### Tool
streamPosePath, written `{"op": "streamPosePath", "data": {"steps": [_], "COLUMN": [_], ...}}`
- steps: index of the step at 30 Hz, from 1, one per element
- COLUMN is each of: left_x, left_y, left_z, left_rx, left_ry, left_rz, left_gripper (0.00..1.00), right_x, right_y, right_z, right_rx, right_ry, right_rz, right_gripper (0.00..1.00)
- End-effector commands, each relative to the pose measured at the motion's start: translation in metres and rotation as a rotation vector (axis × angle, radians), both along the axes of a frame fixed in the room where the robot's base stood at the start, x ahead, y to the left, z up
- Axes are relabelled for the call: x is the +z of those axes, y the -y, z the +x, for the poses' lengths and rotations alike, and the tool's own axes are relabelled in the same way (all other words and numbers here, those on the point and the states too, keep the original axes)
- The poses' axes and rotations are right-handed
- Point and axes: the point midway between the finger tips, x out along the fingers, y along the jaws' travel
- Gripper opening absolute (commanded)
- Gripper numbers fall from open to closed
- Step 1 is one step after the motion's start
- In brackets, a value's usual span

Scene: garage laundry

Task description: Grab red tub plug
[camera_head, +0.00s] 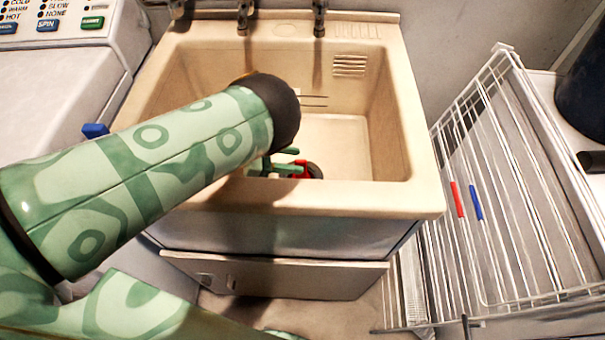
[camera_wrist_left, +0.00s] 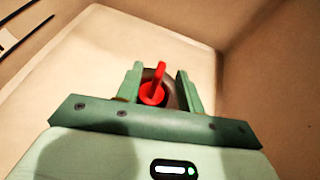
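The red tub plug (camera_head: 302,167) is inside the beige tub sink (camera_head: 300,200), near its front wall. In the left wrist view, the plug's upright red handle (camera_wrist_left: 154,88) shows between the two fingers of my left gripper (camera_wrist_left: 160,86), with a dark round part behind it. The fingers are apart, one on each side, with a visible gap to the red handle. In the head view my left gripper (camera_head: 283,166) reaches down into the sink next to the plug, partly hidden by my forearm and the sink's front rim. My right gripper is not in view.
Taps (camera_head: 243,14) stand at the sink's back edge. A white washing machine (camera_head: 50,85) is on the left. A white wire drying rack (camera_head: 510,190) with a red and a blue piece stands on the right. The sink's right side is clear.

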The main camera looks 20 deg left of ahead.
Motion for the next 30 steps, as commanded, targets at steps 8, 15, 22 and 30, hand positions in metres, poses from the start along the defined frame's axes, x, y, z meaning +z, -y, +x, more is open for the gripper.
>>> {"op": "streamPosePath", "data": {"steps": [8,15,22,30], "left_x": [-0.001,-0.002,-0.001,0.045], "left_y": [0.005,0.005,0.005,0.005], "left_z": [0.003,0.003,0.003,0.004], "left_rx": [0.001,0.001,0.000,0.002], "left_ry": [0.002,0.002,0.001,0.010], "left_rz": [0.001,0.001,0.001,0.001], "left_gripper": [0.38,0.00,0.00,0.00], "right_x": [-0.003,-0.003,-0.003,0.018], "right_y": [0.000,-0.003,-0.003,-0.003], "right_z": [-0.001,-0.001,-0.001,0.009], "right_rx": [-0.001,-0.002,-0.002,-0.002], "right_ry": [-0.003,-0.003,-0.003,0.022], "right_rz": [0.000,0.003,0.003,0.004], "right_gripper": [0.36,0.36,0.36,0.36]}}
